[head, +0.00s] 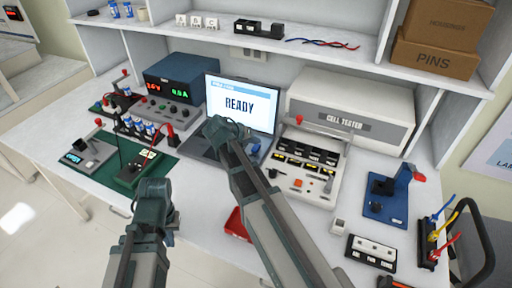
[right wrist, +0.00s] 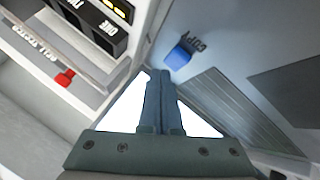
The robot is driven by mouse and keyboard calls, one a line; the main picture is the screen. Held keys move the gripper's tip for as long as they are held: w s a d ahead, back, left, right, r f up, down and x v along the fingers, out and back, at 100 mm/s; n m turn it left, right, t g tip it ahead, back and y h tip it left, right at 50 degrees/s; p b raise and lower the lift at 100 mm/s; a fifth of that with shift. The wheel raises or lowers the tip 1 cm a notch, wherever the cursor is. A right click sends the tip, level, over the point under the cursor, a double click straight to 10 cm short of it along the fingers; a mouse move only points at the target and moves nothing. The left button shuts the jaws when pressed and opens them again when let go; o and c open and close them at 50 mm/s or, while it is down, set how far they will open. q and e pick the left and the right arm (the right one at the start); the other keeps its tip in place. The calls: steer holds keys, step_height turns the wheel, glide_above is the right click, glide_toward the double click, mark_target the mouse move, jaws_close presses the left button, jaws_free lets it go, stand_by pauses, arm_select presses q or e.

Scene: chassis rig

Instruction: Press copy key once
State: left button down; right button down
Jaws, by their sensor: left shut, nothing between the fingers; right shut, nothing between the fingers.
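The blue copy key (right wrist: 178,57) sits on the grey laptop deck in the right wrist view, with the word COPY printed beside it. My right gripper (right wrist: 161,76) is shut and empty. Its fingertips appear just below and left of the key in that view, and I see no contact; the height gap is unclear. In the head view, the laptop (head: 240,102) shows READY on its screen, and my right arm covers part of its deck. My left gripper (head: 153,188) is shut and empty near the table's front edge, away from the laptop.
The cell tester (head: 345,120) and its switch panel (head: 303,165) stand right of the laptop. A power supply (head: 174,78) and green mat (head: 128,185) are on the left. A red tray (head: 236,224) lies near the front. A blue fixture (head: 386,200) stands right.

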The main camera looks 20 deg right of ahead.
mark_target(254, 149)
steer(key=shift+f, duration=0.1)
steer(key=shift+f+b, duration=0.3)
steer(key=shift+b, duration=0.15)
steer(key=shift+f+b, duration=0.45)
steer(key=shift+f, duration=0.05)
stand_by(0.6)
steer(key=shift+r, duration=0.1)
steer(key=shift+r+p, duration=0.85)
steer(key=shift+p, duration=0.05)
step_height(254, 149, up, 5)
steer(key=p, duration=0.5)
